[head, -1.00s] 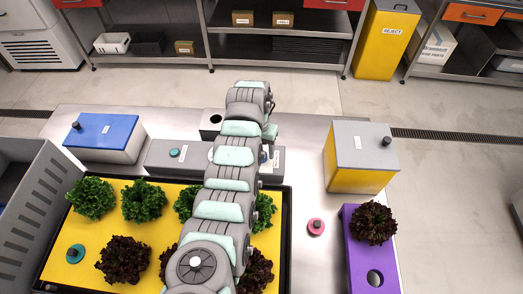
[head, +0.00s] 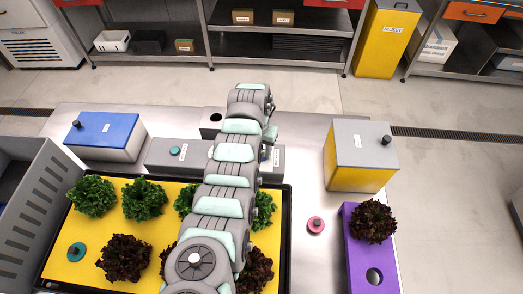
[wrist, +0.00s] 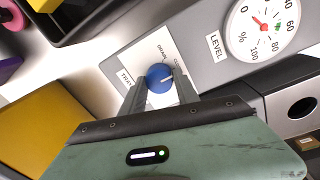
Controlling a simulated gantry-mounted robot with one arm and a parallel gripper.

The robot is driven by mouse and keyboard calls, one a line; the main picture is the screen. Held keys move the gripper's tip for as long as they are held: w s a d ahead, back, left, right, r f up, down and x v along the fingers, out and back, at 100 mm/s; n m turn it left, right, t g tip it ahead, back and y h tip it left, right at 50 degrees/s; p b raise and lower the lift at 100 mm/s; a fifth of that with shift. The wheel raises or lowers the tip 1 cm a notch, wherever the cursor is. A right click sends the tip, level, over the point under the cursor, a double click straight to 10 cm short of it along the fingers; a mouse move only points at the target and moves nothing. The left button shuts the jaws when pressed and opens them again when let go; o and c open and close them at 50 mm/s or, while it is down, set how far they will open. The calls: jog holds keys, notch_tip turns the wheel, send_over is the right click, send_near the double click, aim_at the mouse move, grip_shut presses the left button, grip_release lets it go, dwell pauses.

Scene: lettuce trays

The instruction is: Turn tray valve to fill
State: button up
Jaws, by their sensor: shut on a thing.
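The tray valve is a blue knob (wrist: 159,77) with a pale pointer line, set on a white plate (wrist: 135,55) lettered DRAIN and TRAY, with other lettering partly covered. My gripper (wrist: 160,86) is shut on the knob, one finger on each side. A round white level gauge (wrist: 265,30) with a red needle is right of the plate; its exact reading is unclear. The tray has a yellow top with green and dark red lettuces.
A blue-lidded box (head: 103,135) and a grey crate (head: 40,210) are at left. A grey-lidded yellow box (head: 360,155) and a purple holder (head: 358,260) with a dark lettuce are at right. A pink disc (head: 316,225) lies on the clear metal table between.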

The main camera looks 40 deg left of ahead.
grip_shut()
jog(key=shift+f+m+b, duration=0.1)
jog(key=shift+m+b, duration=0.3)
jog(key=m+b, duration=0.4)
jog(key=shift+w+f, duration=0.1)
jog(key=shift+m+g+b, duration=0.4)
jog(key=shift+m+b, duration=1.1)
jog(key=shift+m, duration=1)
jog(key=shift+d+r, duration=0.1)
jog(key=shift+r, duration=0.1)
jog(key=o, duration=0.8)
grip_release()
jog(key=shift+o, duration=0.2)
jog(key=shift+r, duration=0.1)
notch_tip(320, 180, up, 10)
jog(key=p, duration=0.1)
jog(key=shift+w+a+r+p, duration=0.15)
jog(key=shift+a+r+p, duration=0.1)
jog(key=shift+a+p, duration=0.1)
